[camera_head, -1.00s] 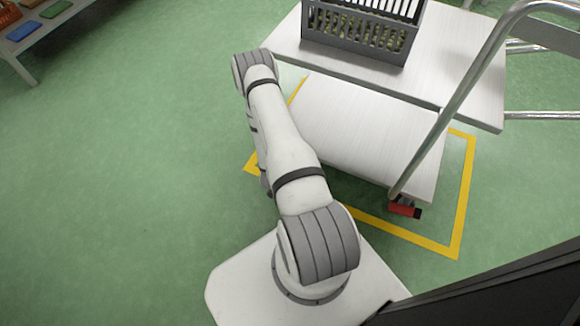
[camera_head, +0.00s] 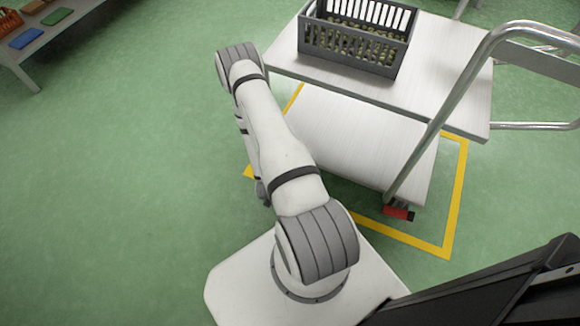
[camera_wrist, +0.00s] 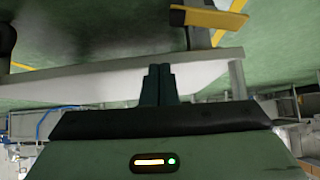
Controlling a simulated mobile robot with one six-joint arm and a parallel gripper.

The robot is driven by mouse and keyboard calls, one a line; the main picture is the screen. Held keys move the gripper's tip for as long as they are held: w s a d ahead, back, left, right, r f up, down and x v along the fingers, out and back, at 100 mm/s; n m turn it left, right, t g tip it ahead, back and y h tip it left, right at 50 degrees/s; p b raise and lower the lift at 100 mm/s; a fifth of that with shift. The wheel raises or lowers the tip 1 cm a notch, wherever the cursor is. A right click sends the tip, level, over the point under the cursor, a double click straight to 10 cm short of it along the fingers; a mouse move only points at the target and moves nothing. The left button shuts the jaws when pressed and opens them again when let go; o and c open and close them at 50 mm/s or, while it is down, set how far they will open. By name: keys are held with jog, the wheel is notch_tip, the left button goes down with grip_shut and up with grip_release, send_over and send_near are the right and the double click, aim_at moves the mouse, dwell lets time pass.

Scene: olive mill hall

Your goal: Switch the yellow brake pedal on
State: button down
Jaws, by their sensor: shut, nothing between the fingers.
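A yellow pedal (camera_wrist: 212,17), a flat bar on a dark bracket, shows at the top of the wrist view, by the edge of a pale deck. Whether it is on or off cannot be told. My gripper (camera_wrist: 160,72) is shut and empty in the wrist view, its fingertips in front of the pale deck edge, with the pedal above and to the right of them in the picture, apart from them. In the head view my arm hides the gripper, and I cannot make out the yellow pedal there.
A white trolley deck (camera_head: 360,135) with a metal handle (camera_head: 450,110) stands within yellow floor tape (camera_head: 455,200). A red part (camera_head: 397,212) sits at its near corner. A grey crate (camera_head: 355,45) stands on a white surface behind. Green floor at left is clear.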

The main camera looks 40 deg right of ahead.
jog(key=shift+s+v, duration=0.2)
jog(key=shift+v, duration=1.25)
jog(key=shift+d, duration=0.1)
jog(key=w+a+r+n+y+p, duration=0.1)
jog(key=w+a+r+p, duration=0.1)
jog(key=w+r+p, duration=0.3)
jog(key=w+a+r+y, duration=0.2)
jog(key=r, duration=0.6)
jog(key=w+a+r+n+y+p, duration=0.1)
jog(key=w+a+r+p, duration=0.1)
jog(key=w+r+p, duration=0.3)
jog(key=a+r+n+y+p, duration=0.1)
jog(key=a+r+n+p, duration=0.15)
jog(key=r, duration=0.95)
jog(key=a+r+n+y+p, duration=0.15)
jog(key=a+r, duration=0.25)
jog(key=r, duration=0.7)
jog(key=s+a+r+n+y+p, duration=0.1)
jog(key=s+a+r+n+p, duration=0.2)
jog(key=r, duration=0.7)
jog(key=s+a+r+y+p, duration=0.1)
jog(key=s+r+p, duration=0.3)
jog(key=r, duration=0.6)
jog(key=s+r+n+g+p, duration=0.2)
jog(key=s+r+n+p, duration=0.1)
jog(key=s+r, duration=1)
jog(key=shift+s+a+r+h+p, duration=0.25)
jog(key=shift+a+r+h+p, duration=0.1)
jog(key=shift+r+p, duration=0.45)
jog(key=shift+f, duration=0.1)
